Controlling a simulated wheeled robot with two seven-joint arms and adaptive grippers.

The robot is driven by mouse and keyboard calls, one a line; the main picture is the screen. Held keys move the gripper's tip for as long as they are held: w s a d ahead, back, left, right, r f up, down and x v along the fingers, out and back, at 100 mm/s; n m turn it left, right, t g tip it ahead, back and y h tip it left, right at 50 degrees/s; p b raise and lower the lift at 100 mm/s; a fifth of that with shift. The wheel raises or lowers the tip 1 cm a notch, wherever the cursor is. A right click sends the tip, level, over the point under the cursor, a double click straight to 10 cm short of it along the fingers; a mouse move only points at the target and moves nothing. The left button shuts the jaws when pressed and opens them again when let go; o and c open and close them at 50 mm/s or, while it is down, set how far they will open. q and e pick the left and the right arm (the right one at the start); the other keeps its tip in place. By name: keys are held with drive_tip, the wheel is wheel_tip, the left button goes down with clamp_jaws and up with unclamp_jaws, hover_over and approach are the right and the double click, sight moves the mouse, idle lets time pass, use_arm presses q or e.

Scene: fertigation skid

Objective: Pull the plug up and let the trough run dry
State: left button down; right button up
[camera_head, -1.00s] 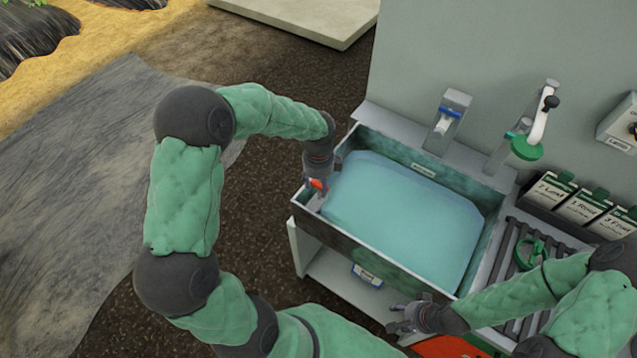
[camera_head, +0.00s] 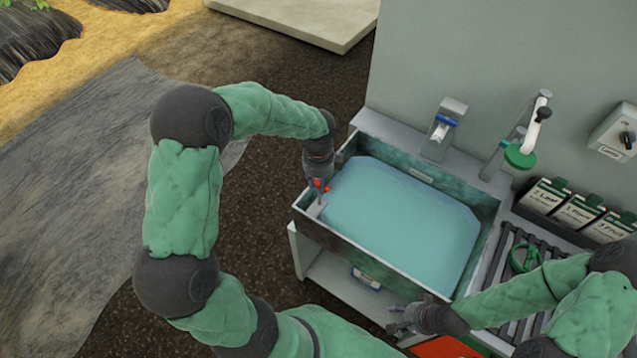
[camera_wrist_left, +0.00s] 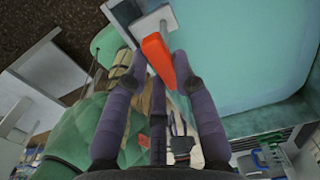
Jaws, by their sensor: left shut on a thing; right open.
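The trough (camera_head: 375,243) is a grey open basin with a pale blue-green sheet of water (camera_head: 405,215) across most of it. The plug (camera_head: 320,185) has an orange-red handle at the trough's left end, above a small grey plate (camera_head: 316,208). My left gripper (camera_head: 318,189) is shut on the handle. In the left wrist view the plug handle (camera_wrist_left: 157,55) stands between my two fingers, with the grey plate beyond it; the plug's lower end cannot be made out. My right gripper (camera_head: 398,318) is open and empty in front of the trough's near right side.
A slatted rack with a green ring (camera_head: 526,257) and several labelled boxes (camera_head: 578,210) are to the right. A shelf (camera_head: 340,280) lies below.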

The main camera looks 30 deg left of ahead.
use_arm(q)
drive_tip(key=shift+r, duration=0.5)
drive_tip(key=shift+w+f, duration=0.1)
use_arm(e)
drive_tip(key=shift+r, duration=0.3)
use_arm(q)
drive_tip(key=c, duration=1)
unclamp_jaws()
wheel_tip(320, 180, up, 12)
drive_tip(key=shift+r, duration=0.1)
